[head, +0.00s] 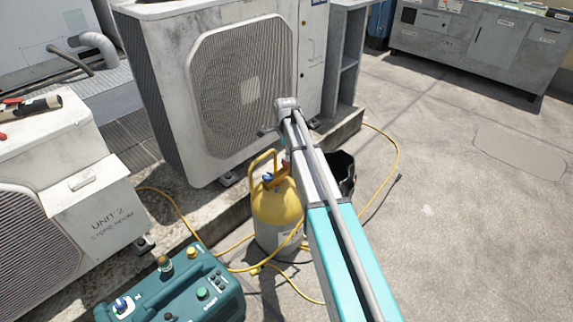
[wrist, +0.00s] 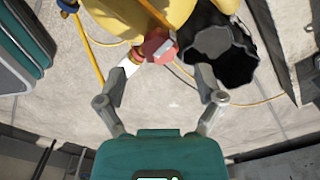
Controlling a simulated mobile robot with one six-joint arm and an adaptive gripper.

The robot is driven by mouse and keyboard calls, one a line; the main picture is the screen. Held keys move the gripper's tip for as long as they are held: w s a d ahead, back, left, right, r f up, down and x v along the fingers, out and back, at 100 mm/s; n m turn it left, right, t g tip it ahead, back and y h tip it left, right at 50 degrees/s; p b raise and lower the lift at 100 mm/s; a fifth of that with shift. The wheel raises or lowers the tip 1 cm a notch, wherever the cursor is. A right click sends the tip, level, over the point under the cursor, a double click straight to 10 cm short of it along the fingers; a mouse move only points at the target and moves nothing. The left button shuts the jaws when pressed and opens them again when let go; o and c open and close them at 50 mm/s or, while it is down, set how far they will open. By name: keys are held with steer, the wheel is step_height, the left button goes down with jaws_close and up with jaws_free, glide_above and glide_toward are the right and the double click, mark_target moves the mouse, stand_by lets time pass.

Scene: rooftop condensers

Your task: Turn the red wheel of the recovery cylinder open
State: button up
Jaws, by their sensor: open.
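The recovery cylinder (head: 277,207) is yellow above and grey below, standing upright on the roof floor beside a condenser's plinth. Its yellow top also shows in the wrist view (wrist: 165,14). The red wheel (wrist: 156,46) is at the upper middle of the wrist view, with a pale mark on its right side. My gripper (wrist: 167,66) is open, its two fingers apart below the wheel in the picture. The left fingertip is close to the wheel's left edge; whether they touch I cannot tell. In the head view my arm hides most of the gripper and wheel.
A black bucket (wrist: 244,67) stands right of the cylinder, close to the right finger. A teal machine (head: 222,296) is at front left. Yellow hoses (head: 392,143) loop over the floor. A large condenser (head: 165,95) stands behind. Open floor lies right.

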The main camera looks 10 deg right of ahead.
mark_target(286, 164)
steer(key=shift+f+b, duration=1.6)
steer(key=shift+f, duration=0.25)
steer(key=c, duration=1.1)
